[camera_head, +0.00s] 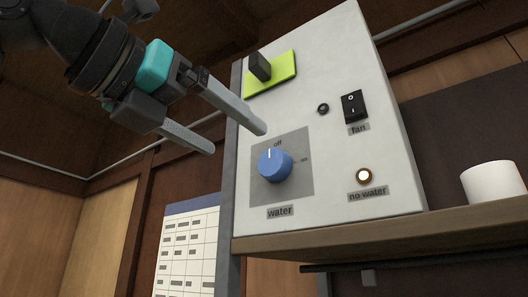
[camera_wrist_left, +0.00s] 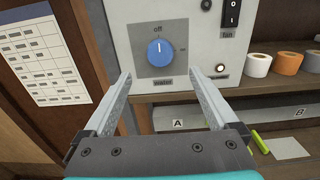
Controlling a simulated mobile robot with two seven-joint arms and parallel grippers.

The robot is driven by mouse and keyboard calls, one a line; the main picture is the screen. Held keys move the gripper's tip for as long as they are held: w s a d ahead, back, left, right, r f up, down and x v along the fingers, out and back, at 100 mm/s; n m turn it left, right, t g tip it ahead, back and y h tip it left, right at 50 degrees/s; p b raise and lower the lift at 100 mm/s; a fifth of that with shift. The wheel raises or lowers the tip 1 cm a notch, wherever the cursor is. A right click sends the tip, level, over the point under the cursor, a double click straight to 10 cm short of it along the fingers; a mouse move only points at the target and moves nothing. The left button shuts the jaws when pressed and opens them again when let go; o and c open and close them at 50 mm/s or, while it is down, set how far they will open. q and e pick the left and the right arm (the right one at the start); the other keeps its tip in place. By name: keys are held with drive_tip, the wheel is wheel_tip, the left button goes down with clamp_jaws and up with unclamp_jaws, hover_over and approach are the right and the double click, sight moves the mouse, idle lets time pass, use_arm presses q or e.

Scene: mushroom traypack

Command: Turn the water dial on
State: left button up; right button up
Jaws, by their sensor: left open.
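The water dial (camera_head: 275,165) is a round blue knob on a grey square plate on the white control box (camera_head: 340,120). Its white mark points up toward "off"; "on" is printed to its right. In the left wrist view the dial (camera_wrist_left: 160,53) sits ahead of my fingertips, centred between them, with a gap. My left gripper (camera_head: 238,142) is open and empty, up and left of the dial in the head view. It also shows in the left wrist view (camera_wrist_left: 161,76). My right gripper is not in view.
The box also carries a black fan switch (camera_head: 353,106), a lit no-water lamp (camera_head: 364,176) and a black knob on a yellow-green plate (camera_head: 283,74). A shelf (camera_head: 390,230) runs below. Tape rolls (camera_wrist_left: 257,65) stand at right. A paper chart (camera_head: 186,250) hangs at left.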

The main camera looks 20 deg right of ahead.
sight(270, 162)
use_arm(q)
drive_tip(key=p+x, duration=0.2)
drive_tip(key=x, duration=0.7)
drive_tip(key=c, duration=1.4)
drive_tip(key=shift+o, duration=0.2)
